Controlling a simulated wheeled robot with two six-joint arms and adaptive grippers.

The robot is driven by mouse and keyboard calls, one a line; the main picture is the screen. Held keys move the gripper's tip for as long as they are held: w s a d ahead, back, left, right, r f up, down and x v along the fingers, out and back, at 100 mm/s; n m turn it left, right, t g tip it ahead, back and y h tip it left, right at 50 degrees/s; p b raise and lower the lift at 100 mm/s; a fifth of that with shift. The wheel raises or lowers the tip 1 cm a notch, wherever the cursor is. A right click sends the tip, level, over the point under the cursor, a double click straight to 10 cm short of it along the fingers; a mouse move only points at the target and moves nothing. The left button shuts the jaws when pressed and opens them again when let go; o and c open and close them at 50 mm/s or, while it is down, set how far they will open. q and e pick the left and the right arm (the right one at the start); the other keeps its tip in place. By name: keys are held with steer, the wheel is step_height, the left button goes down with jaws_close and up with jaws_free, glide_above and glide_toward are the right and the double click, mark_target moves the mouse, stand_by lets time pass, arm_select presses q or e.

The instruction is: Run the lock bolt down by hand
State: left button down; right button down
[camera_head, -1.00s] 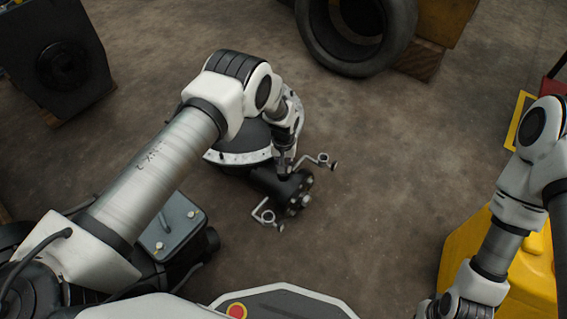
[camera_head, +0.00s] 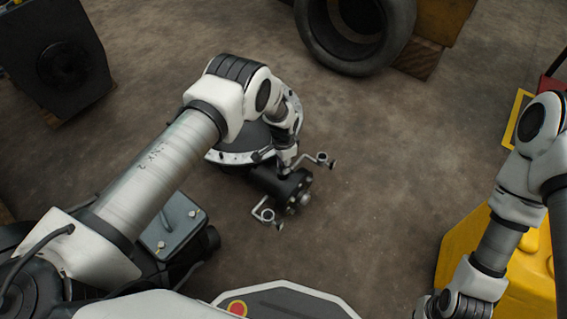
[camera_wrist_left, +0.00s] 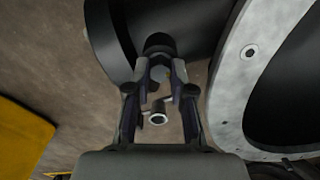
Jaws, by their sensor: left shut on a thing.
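The lock bolt (camera_wrist_left: 157,72) appears as a small metallic head below a dark round boss in the left wrist view, partly covered by the fingers. My left gripper (camera_wrist_left: 161,75) is shut on it, with one fingertip on each side. A short metal tube end (camera_wrist_left: 158,118) shows between the fingers. My right arm is at the lower right; its gripper (camera_head: 425,305) is barely visible at the bottom edge.
A tyre (camera_head: 355,35) lies at the back and a yellow body (camera_head: 530,265) at the right.

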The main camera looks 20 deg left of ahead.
arm_select(q)
steer(key=shift+m, duration=1.3)
steer(key=c, duration=1)
jaws_free()
steer(key=shift+r, duration=0.1)
step_height(320, 180, up, 12)
